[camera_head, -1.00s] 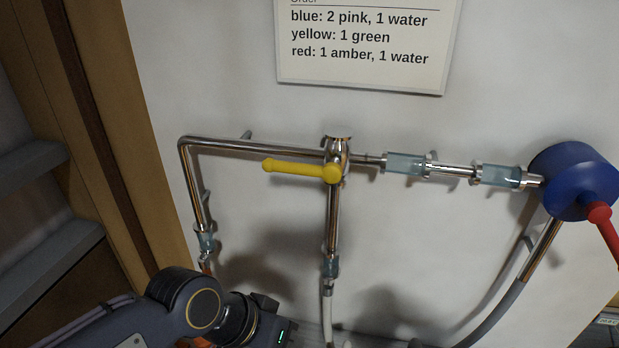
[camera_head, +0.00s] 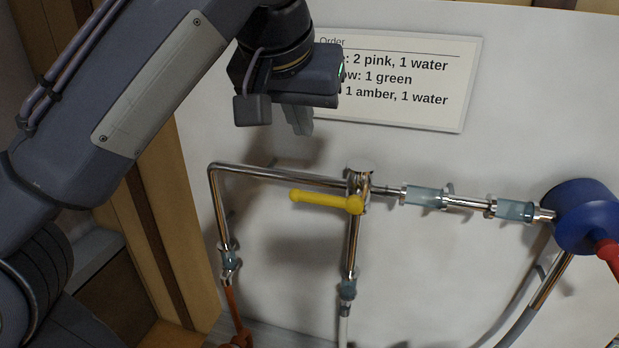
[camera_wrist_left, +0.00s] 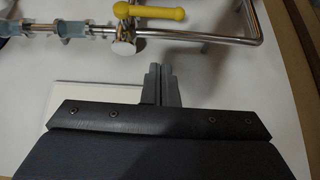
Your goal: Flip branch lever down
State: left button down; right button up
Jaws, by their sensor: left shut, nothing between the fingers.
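The yellow branch lever (camera_head: 322,200) sits on a chrome valve (camera_head: 361,184) where the pipes meet. It lies nearly level, its free end pointing left. My left gripper (camera_head: 299,122) hangs above the lever's free end and above the top pipe, apart from both. Its fingers are shut with nothing between them. In the left wrist view the lever (camera_wrist_left: 148,13) is at the top, beyond the closed fingertips (camera_wrist_left: 157,70). My right gripper is not in view.
An order sign (camera_head: 400,110) is on the white wall, partly covered by my left gripper. A blue round body (camera_head: 581,212) with a red handle (camera_head: 608,250) is at the right. Clear sleeves (camera_head: 425,197) join the pipes. A wooden post (camera_head: 160,235) stands left.

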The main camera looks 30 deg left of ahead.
pick_arm(q)
jog(key=shift+r, duration=0.25)
jog(key=b, duration=0.1)
send_over(311, 199)
jog(key=f, duration=0.8)
jog(key=shift+w+a+f, duration=0.1)
jog(key=shift+w+f, duration=0.1)
jog(key=shift+w, duration=0.1)
jog(key=f, duration=0.4)
jog(key=shift+s, duration=0.3)
jog(key=shift+b, duration=0.35)
